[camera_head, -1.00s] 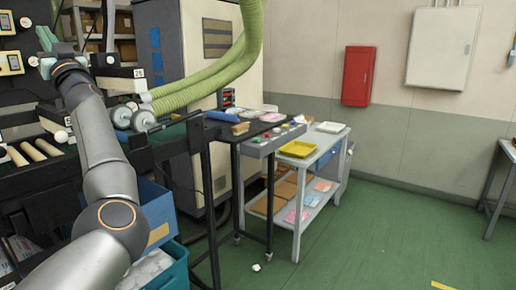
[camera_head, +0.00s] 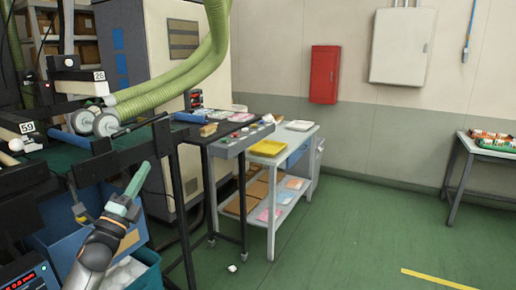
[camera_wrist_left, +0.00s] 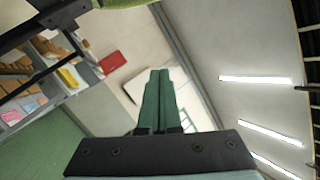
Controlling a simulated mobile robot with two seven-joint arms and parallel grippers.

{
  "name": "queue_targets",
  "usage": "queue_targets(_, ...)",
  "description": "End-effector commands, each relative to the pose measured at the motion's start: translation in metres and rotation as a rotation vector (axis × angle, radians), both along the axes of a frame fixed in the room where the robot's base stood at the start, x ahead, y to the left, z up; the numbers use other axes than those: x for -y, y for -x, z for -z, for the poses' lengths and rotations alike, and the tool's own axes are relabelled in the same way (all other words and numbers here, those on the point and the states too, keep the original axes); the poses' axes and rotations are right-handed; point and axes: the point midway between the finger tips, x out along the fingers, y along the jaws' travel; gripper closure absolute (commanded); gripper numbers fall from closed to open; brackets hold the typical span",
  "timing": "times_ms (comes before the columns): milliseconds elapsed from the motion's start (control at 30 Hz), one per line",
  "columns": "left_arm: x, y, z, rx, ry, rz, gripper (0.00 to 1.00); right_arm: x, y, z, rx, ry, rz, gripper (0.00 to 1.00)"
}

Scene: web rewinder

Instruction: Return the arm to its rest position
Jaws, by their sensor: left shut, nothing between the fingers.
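My left arm comes in from the lower left in the head view. Its gripper (camera_head: 138,178) has green fingers that point up and to the right, in front of the rewinder's dark frame. In the left wrist view the green fingers (camera_wrist_left: 157,78) lie side by side, shut, with nothing between them. My right gripper is in neither view.
Close behind the gripper are a black frame bar (camera_head: 120,158) and a blue bin (camera_head: 62,225). A trolley with a yellow tray (camera_head: 268,148) stands to the right. A side table (camera_head: 488,150) stands at far right.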

Motion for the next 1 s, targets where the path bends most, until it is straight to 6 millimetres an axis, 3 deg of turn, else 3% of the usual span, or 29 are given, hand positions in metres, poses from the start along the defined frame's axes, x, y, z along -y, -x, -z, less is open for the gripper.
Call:
queue_targets(33, 0.016, 0.005, 0.029, -0.046, -0.041, 0.03, 1.0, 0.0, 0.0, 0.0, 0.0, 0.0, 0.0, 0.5)
queue_targets(133, -0.011, -0.008, 0.035, -0.164, 0.268, 0.051, 1.0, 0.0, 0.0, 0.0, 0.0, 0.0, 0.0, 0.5)
queue_targets(300, -0.043, -0.022, 0.068, -0.35, 0.782, 0.086, 1.0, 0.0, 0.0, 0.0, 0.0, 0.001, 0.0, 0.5)
queue_targets(600, -0.062, -0.027, 0.136, -0.571, 1.553, 0.097, 1.0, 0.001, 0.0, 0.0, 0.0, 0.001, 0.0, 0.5)
queue_targets(867, -0.015, 0.03, 0.247, -0.744, 1.572, 0.046, 1.0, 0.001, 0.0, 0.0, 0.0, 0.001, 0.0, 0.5)
queue_targets(1000, 0.015, 0.081, 0.31, -0.856, 1.597, 0.009, 1.0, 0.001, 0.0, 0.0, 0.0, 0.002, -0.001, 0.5)
